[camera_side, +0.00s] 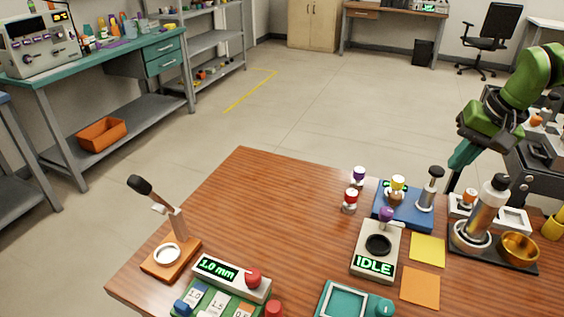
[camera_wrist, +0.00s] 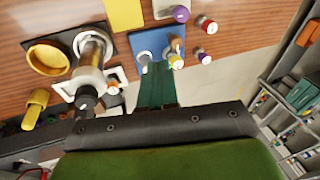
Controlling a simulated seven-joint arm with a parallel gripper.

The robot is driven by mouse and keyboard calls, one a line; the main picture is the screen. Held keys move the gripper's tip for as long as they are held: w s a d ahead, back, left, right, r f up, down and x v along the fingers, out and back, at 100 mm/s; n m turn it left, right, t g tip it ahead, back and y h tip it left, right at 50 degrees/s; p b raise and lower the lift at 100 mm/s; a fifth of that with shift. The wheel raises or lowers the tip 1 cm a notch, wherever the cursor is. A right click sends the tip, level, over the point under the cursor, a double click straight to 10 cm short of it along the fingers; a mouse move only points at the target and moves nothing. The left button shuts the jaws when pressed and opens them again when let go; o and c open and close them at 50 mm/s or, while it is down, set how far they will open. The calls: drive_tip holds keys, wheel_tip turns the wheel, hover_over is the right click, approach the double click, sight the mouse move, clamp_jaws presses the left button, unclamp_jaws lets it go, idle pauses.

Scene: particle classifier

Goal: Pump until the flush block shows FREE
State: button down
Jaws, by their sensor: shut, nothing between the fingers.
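The blue block (camera_side: 398,217) sits on the wooden table at the right of the side view, with a black-knobbed metal plunger (camera_side: 432,180) standing upright at its right end. A yellow-capped vial (camera_side: 397,187) stands on it and partly covers a small green-lit display, whose text I cannot read. I take this as the flush block. It also shows in the wrist view (camera_wrist: 147,38). My gripper (camera_side: 463,157) is shut and empty, behind and to the right of the plunger; in the wrist view its teal fingers (camera_wrist: 158,85) point toward the block. I cannot tell whether they touch anything.
A grey device (camera_side: 375,265) reading IDLE stands in front of the block. Two capped vials, purple (camera_side: 358,176) and red (camera_side: 350,200), stand to the left. A metal bottle (camera_side: 486,212) and gold bowl (camera_side: 519,246) stand right. The table's middle is clear.

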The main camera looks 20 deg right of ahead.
sight(436, 168)
drive_tip(key=w+d+m+g+h, duration=0.2)
drive_tip(key=w+d+m, duration=0.4)
drive_tip(key=w+m, duration=0.3)
drive_tip(key=m+g, duration=0.1)
drive_tip(key=m, duration=0.3)
drive_tip(key=shift+w+f+m+g, duration=0.15)
drive_tip(key=shift+w+m+g, duration=0.15)
drive_tip(key=shift+g, duration=0.1)
drive_tip(key=shift+s+f, duration=0.1)
drive_tip(key=shift+f, duration=0.05)
drive_tip(key=f, duration=0.6)
drive_tip(key=shift+d+f, duration=0.25)
drive_tip(key=shift+d, duration=0.1)
drive_tip(key=shift+s+f, duration=0.1)
drive_tip(key=shift+f, duration=0.05)
